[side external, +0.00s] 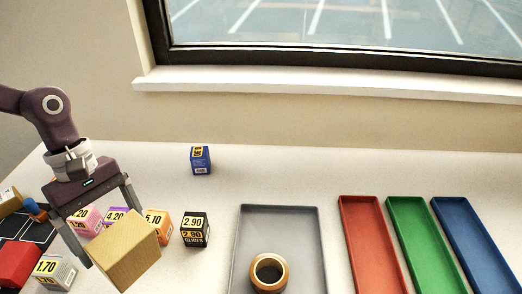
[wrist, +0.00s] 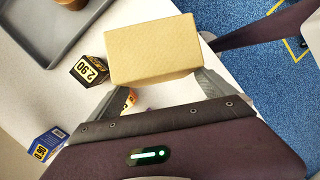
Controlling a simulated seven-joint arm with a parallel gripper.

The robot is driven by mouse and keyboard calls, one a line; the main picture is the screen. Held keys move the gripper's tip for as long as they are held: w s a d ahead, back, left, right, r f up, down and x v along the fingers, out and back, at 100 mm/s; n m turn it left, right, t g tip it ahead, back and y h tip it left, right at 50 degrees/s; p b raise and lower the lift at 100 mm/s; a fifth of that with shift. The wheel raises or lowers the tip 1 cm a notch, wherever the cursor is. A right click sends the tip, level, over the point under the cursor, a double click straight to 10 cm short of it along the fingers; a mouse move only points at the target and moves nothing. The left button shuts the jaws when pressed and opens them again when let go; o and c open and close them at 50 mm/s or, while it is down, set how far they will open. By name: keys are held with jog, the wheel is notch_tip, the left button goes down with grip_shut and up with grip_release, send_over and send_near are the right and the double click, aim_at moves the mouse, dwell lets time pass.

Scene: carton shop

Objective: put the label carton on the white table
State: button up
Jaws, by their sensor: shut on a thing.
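A plain tan carton (side external: 124,252) is held between the two fingers of my gripper (side external: 114,240), at the lower left of the side view. It also fills the upper middle of the wrist view (wrist: 152,52). No print shows on its visible faces, so I cannot tell if it is the label carton. It looks tilted in the side view and appears to be above the white table (side external: 290,175); the gap below it is hard to judge. My gripper also shows in the wrist view (wrist: 156,82).
Small priced boxes stand behind the carton, including a black 2.90 box (side external: 195,230) and an orange box (side external: 158,226). A blue box (side external: 200,160) stands alone farther back. A grey tray (side external: 240,240) holds a round cup (side external: 268,272). Red, green and blue trays lie right.

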aim_at(99, 246)
jog(key=s+n+h, duration=0.1)
jog(key=n, duration=0.1)
jog(key=s+r+n+t+h, duration=0.1)
jog(key=n, duration=0.1)
jog(key=s+d+r+n+h, duration=0.1)
jog(key=s, duration=0.1)
jog(key=shift+r+n, duration=0.1)
jog(key=shift+n, duration=0.3)
jog(key=shift+s+d+r+n+t, duration=0.25)
jog(key=shift+s+r+n+t, duration=0.05)
notch_tip(99, 246, down, 10)
jog(key=shift+f, duration=0.1)
jog(key=o, duration=1.5)
jog(key=shift+c, duration=0.2)
jog(key=v, duration=1.2)
jog(key=s+a+r+m+t+y, duration=0.2)
jog(key=s+r+m, duration=0.4)
jog(key=m, duration=0.3)
jog(key=s+a+r+m+t+y, duration=0.3)
jog(key=s+a+r+m+t, duration=0.1)
jog(key=s+a+r+m, duration=0.3)
jog(key=shift+s+m+t, duration=0.4)
jog(key=shift+s+m, duration=0.45)
jog(key=shift+m, duration=0.35)
